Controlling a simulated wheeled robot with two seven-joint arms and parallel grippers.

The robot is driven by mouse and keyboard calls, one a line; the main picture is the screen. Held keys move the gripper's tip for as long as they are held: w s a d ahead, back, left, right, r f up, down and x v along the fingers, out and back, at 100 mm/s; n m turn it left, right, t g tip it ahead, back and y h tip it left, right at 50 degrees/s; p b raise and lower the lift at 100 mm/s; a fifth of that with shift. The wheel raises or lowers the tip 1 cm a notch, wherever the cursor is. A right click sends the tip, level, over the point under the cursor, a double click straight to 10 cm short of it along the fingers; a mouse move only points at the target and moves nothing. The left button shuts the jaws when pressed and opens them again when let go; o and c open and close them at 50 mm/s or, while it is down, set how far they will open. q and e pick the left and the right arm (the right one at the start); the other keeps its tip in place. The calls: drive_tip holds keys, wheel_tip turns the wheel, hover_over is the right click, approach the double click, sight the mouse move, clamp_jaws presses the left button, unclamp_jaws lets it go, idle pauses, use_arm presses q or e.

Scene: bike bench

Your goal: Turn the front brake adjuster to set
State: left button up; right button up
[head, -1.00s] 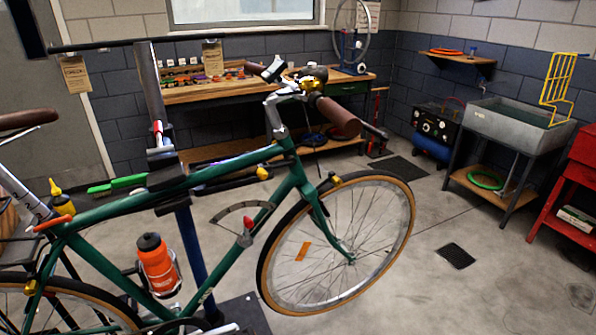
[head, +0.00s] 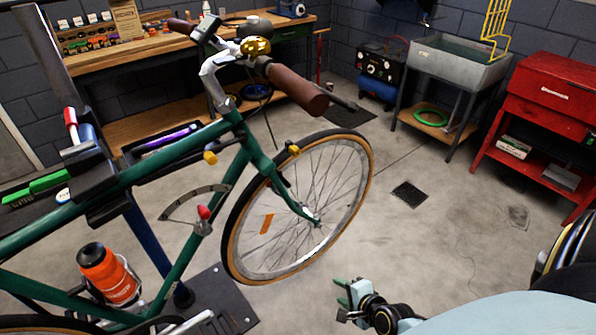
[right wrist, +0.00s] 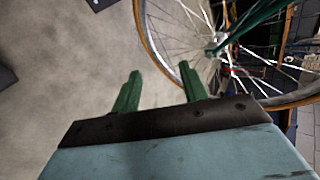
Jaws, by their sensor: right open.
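The green bicycle (head: 185,160) is clamped in the stand, its front wheel (head: 300,205) pointing right. A curved scale (head: 180,203) with a red-tipped knob (head: 203,212) sits behind the fork, beside the down tube. A yellow part (head: 293,150) is at the fork crown and another yellow knob (head: 210,157) is near the head tube. I cannot tell which of these is the front brake adjuster. My right gripper (head: 342,292) is low in front of the wheel, open and empty; its green fingers (right wrist: 160,85) show apart in the right wrist view, with the wheel beyond. My left gripper is out of view.
An orange bottle (head: 108,275) is in the frame's cage. A wooden workbench (head: 130,52) stands behind the bike. A grey sink (head: 455,65) and red cabinet (head: 545,100) stand at the right.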

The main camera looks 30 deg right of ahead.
drive_tip(key=w+d+r+m+t, duration=0.1)
drive_tip(key=w+r+m+t, duration=0.2)
drive_tip(key=r, duration=0.4)
drive_tip(key=w+d+r+m+t, duration=0.1)
drive_tip(key=w+r+m, duration=0.2)
drive_tip(key=r+m, duration=0.3)
drive_tip(key=m+t+y+p, duration=0.15)
drive_tip(key=m+t, duration=0.25)
drive_tip(key=m, duration=0.4)
approach(298, 154)
drive_tip(key=w, duration=0.3)
drive_tip(key=w+p, duration=0.1)
drive_tip(key=w, duration=0.5)
drive_tip(key=shift+w+a+r, duration=0.15)
drive_tip(key=shift+w+a, duration=0.1)
drive_tip(key=shift+a, duration=0.1)
clamp_jaws()
drive_tip(key=shift+n, duration=0.3)
drive_tip(key=shift+n, duration=0.3)
